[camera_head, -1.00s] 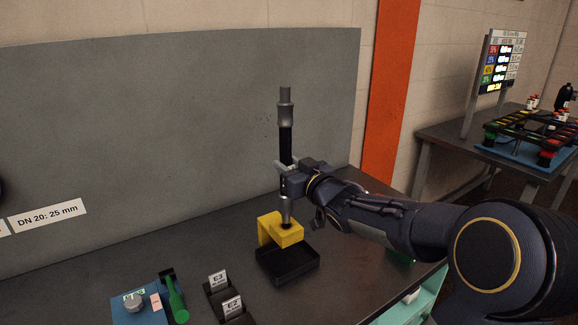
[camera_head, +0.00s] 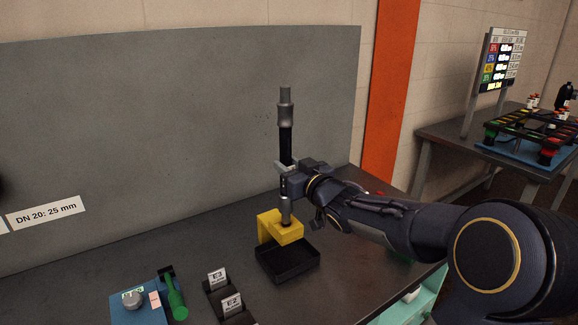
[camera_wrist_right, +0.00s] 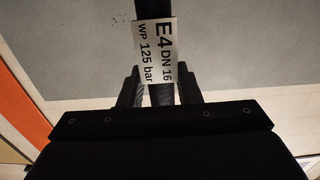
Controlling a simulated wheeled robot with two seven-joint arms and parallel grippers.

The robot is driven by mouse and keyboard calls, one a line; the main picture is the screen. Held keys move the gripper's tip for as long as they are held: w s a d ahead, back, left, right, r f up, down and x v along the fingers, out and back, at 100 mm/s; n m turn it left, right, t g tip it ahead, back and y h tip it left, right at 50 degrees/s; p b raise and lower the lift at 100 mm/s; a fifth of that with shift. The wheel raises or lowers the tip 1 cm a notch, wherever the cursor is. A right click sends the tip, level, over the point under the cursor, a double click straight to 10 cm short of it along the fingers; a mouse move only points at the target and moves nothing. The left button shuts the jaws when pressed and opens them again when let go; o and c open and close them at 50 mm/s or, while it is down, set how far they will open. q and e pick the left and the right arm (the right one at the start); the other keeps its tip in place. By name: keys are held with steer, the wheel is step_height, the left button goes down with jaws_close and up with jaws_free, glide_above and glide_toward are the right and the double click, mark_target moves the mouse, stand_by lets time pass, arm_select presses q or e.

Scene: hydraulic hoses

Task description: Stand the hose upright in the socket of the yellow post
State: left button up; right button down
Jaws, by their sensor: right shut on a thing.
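The hose (camera_head: 285,140) is black with grey metal end fittings and stands upright in the head view. Its lower fitting (camera_head: 286,212) meets the top of the yellow post (camera_head: 270,227), at the socket; how deep it sits is hard to see. My right gripper (camera_head: 287,178) is shut around the hose's lower part, just above the post. In the right wrist view the hose (camera_wrist_right: 154,8) runs between the fingers (camera_wrist_right: 160,90), with a tag (camera_wrist_right: 155,52) reading E4 DN 16, WP 125 bar. My left gripper is out of view.
A black tray (camera_head: 302,275) lies at the foot of the yellow post. Label holders E3 (camera_head: 217,278) and E2 (camera_head: 233,304), and a blue block (camera_head: 138,310) with a green-handled tool (camera_head: 175,298), stand front left. A grey panel (camera_head: 180,130) rises behind.

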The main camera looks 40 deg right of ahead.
steer(key=shift+f+b, duration=1.35)
steer(key=shift+f, duration=0.1)
steer(key=c, duration=1)
jaws_free()
steer(key=shift+o, duration=0.2)
steer(key=shift+f, duration=0.15)
steer(key=s+a, duration=0.1)
steer(key=s, duration=0.6)
steer(key=shift+s, duration=0.4)
